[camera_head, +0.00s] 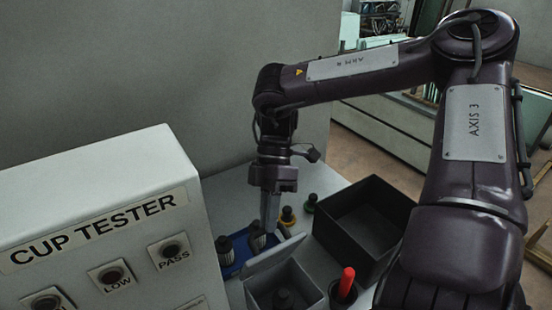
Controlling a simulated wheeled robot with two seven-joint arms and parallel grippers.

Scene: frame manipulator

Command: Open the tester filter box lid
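The tester filter box (313,301) is a small grey open-topped box at the bottom centre, with a dark round part inside. Its grey lid (272,254) stands tilted up along the box's back left edge. My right gripper (270,224) points straight down just behind the lid's upper edge, beside a dark ribbed cylinder (257,238). Its fingers show as one narrow grey piece, so I cannot tell whether they are open or shut, or whether they touch the lid. My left gripper is out of view. The white CUP TESTER housing (95,215) fills the left.
A blue tray (233,268) holding dark cylinders lies between the tester and the box. A black open bin (341,246) stands to the right. A red-handled item (347,282) stands in front of the bin. Small yellow (288,214) and green (311,201) topped parts sit behind.

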